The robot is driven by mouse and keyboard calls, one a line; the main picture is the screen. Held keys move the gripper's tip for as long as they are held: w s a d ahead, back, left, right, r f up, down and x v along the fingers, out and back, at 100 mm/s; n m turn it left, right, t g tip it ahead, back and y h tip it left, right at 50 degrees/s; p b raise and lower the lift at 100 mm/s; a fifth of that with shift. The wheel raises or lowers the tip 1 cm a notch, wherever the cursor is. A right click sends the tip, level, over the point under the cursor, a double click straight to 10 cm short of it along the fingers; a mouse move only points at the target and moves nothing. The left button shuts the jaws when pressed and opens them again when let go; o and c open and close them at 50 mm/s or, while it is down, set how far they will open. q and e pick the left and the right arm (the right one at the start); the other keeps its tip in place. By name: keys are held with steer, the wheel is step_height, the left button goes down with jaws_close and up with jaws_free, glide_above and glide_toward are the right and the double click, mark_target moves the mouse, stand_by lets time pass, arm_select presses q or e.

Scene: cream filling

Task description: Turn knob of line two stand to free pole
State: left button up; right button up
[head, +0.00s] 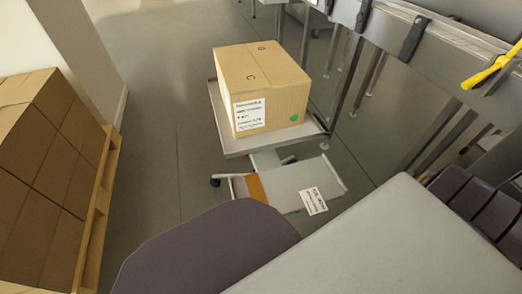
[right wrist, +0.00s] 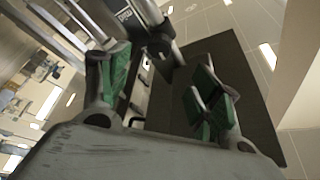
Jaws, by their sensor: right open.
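In the right wrist view, my right gripper (right wrist: 160,75) is open, with green pads on its two fingers. A metal pole (right wrist: 142,14) with a dark label comes down from the top edge. A black knob (right wrist: 158,44) or clamp sits on this pole, beyond the gap between the fingers. Nothing is seen held, and I cannot tell how far the knob is from the fingertips. The lettering on the label is too small to read. In the head view I cannot make out the knob, and my left gripper is not visible.
In the head view, a cardboard box (head: 262,82) stands on a grey platform (head: 262,141). Stacked cartons (head: 45,150) on a wooden pallet (head: 98,215) are at the left. A metal line frame (head: 435,48) with a yellow handle (head: 490,68) is at the upper right.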

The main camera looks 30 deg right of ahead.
steer(key=shift+w, duration=0.1)
steer(key=shift+b+x, duration=1.85)
steer(key=shift+x, duration=4.95)
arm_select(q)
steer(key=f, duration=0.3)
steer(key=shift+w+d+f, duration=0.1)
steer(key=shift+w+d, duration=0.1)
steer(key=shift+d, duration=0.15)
arm_select(e)
steer(key=shift+d, duration=0.1)
steer(key=c, duration=1.1)
steer(key=shift+o, duration=0.2)
